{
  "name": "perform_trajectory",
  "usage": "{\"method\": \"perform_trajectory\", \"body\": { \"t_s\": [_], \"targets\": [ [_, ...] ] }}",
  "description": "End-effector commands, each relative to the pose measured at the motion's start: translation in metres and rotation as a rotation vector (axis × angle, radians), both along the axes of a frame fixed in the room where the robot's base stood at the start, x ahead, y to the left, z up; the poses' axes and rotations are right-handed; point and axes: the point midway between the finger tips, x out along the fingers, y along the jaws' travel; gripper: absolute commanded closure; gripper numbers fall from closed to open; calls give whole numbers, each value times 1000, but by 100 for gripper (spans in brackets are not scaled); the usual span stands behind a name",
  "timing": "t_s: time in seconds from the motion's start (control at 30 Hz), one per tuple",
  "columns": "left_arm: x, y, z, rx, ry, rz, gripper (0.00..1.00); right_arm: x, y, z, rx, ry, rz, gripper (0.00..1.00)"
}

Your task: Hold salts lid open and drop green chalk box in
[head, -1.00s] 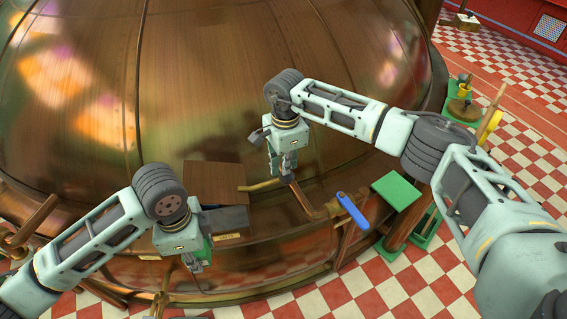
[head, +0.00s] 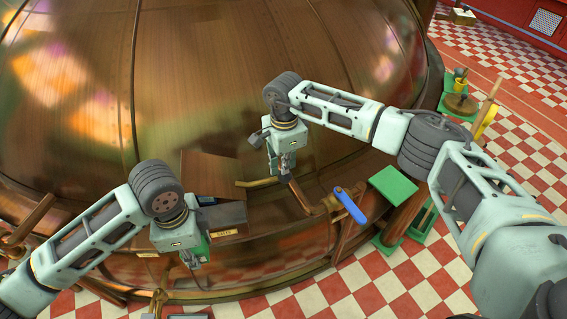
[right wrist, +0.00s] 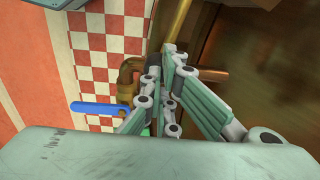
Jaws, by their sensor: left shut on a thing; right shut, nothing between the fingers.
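The salts box (head: 226,233) is set on the front of the copper kettle, with a lettered label. Its brown lid (head: 212,177) stands raised behind a dark opening. My left gripper (head: 194,263) is shut in front of the box, at its left. A green patch, seemingly the green chalk box (head: 206,246), shows at its fingers, mostly hidden by the gripper. My right gripper (head: 284,172) is shut and empty right of the lid, close to a brass bar (head: 254,184); I cannot tell if they touch. Its fingers also show in the right wrist view (right wrist: 172,62).
The copper kettle (head: 240,80) fills the back. A pipe with a blue lever (head: 350,206) sticks out right of the box. A green-topped stand (head: 393,184) is further right. The checkered floor (head: 420,275) at lower right is clear.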

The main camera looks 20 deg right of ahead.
Motion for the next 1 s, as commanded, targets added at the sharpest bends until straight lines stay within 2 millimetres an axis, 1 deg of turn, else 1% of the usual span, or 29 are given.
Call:
{"method": "perform_trajectory", "body": {
  "t_s": [0.6, 1.0],
  "targets": [
    [0, 0, 0, 0, -1, 0, 98, -1, -2, -22, 1, 2, 1, 100],
    [0, 0, 0, 0, -1, 0, 98, -1, -3, -23, 1, 2, 1, 100]
  ]
}}
